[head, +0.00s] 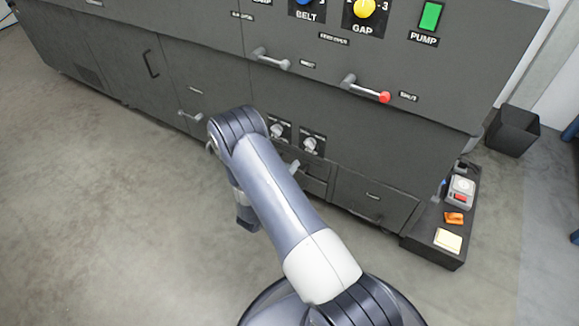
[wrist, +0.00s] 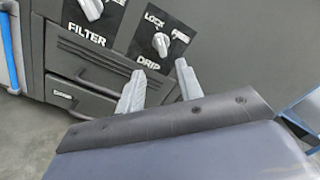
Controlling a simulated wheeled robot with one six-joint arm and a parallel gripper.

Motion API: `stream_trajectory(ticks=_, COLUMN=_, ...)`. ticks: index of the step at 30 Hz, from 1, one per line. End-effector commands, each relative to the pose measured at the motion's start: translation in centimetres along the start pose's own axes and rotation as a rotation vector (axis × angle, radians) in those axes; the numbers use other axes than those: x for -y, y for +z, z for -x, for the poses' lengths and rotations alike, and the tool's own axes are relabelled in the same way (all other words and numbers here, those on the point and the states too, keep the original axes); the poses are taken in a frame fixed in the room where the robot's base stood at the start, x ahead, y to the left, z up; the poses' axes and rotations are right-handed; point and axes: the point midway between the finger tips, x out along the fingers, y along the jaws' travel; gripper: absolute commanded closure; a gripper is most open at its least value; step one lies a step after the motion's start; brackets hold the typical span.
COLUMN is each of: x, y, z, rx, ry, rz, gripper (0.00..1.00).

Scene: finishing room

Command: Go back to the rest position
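In the wrist view my gripper (wrist: 160,84) has its two light grey fingers apart, with nothing between them. They point toward the dark machine front, just below the DRIP knob (wrist: 161,44). I cannot tell how far the fingertips are from the panel. In the head view my arm reaches forward and bends at the elbow low in front of the machine (head: 230,70). The gripper is mostly hidden behind the arm there.
The FILTER knob (wrist: 91,9) is beside DRIP, above a drawer (wrist: 85,65). Lever handles, one red-tipped (head: 384,97), stick out above. A low dark ledge (head: 437,240) with small items is at right, near a black bin (head: 512,130). Floor at left is clear.

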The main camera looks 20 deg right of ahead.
Motion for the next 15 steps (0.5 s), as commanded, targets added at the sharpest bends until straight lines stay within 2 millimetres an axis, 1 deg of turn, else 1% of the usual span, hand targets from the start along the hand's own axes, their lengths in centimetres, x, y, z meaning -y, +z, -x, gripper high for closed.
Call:
stream_trajectory(ticks=5, x=0.0, y=-0.1, z=-0.6, rx=-0.001, ry=-0.001, rz=-0.001, gripper=0.65)
stream_trajectory(ticks=8, x=-0.1, y=-0.1, z=-1.8, rx=-0.002, ry=-0.003, rz=-0.001, gripper=0.65)
stream_trajectory(ticks=15, x=-0.1, y=-0.2, z=-6.3, rx=-0.002, ry=-0.004, rz=-0.003, gripper=0.65)
